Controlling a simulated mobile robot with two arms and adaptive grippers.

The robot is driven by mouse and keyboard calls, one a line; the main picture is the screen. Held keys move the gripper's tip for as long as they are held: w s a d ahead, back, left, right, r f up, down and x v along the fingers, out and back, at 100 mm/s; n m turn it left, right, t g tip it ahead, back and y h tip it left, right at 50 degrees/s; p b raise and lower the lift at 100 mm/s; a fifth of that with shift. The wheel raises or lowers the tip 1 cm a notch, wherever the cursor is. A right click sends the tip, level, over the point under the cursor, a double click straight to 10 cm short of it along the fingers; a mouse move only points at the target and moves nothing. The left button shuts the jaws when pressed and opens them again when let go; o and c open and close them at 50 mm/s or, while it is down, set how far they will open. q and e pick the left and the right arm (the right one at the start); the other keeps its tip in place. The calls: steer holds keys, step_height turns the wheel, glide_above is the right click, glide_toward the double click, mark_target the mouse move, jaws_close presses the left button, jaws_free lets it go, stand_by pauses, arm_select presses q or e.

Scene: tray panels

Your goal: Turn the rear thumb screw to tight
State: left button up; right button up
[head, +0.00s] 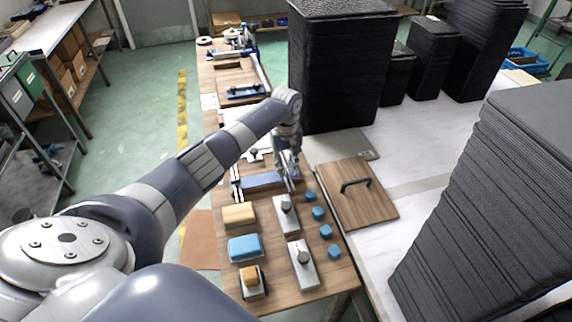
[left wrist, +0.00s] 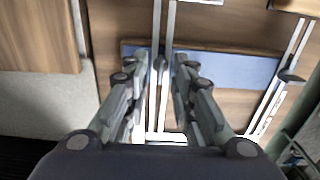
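My left gripper (head: 290,182) points down over the right end of a blue bar (head: 263,180) on the wooden bench. In the left wrist view its two fingers (left wrist: 162,62) are apart, astride a slotted metal rail (left wrist: 160,110) that crosses the blue bar (left wrist: 225,68). A small dark spot between the fingertips may be a screw; I cannot make out its setting. Another dark thumb screw (left wrist: 290,76) sits on the other rail, right of the gripper. Which one is the rear screw I cannot tell. My right gripper is not in view.
Two grey plates with dark knobs (head: 287,205) (head: 303,257), several blue round caps (head: 318,213), and yellow and blue blocks (head: 244,248) lie in front. A wooden panel with a black handle (head: 356,185) lies to the right. Tall black stacks (head: 335,70) stand behind.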

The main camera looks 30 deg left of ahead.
arm_select(q)
jaws_close()
steer(key=shift+r, duration=0.1)
steer(key=shift+m+p, duration=0.35)
steer(key=shift+m, duration=0.05)
steer(key=m+p, duration=0.1)
steer(key=m, duration=0.2)
steer(key=shift+d, duration=0.1)
steer(key=m+p, duration=0.1)
steer(key=m, duration=0.2)
steer(key=shift+w+m, duration=0.1)
steer(key=shift+m, duration=0.3)
steer(key=m+p, duration=0.1)
steer(key=m, duration=0.4)
steer(key=shift+d, duration=0.15)
steer(key=m, duration=0.5)
steer(key=shift+d, duration=0.1)
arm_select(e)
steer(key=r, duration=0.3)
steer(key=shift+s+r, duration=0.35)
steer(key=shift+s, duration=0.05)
arm_select(q)
steer(key=shift+m, duration=0.3)
